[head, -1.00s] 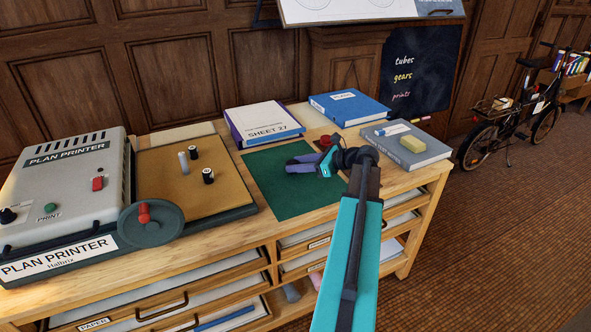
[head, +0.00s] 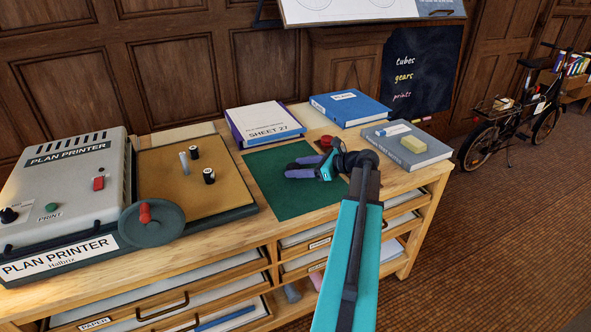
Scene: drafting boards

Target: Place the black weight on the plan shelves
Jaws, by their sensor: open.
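The plan shelves (head: 272,270) are open wooden levels under the tabletop, holding paper sheets. My gripper (head: 291,167) is open over the green mat (head: 283,204), to the right of the cylinders and apart from them. Its purple fingers point left, with nothing seen between them.
The grey plan printer (head: 70,180) with a hand wheel (head: 152,223) fills the table's left. A grey pin (head: 184,162) stands beside the cylinders. A white binder (head: 265,125), blue binder (head: 350,108) and grey book (head: 408,150) lie behind and right. A red knob (head: 326,142) is behind my gripper.

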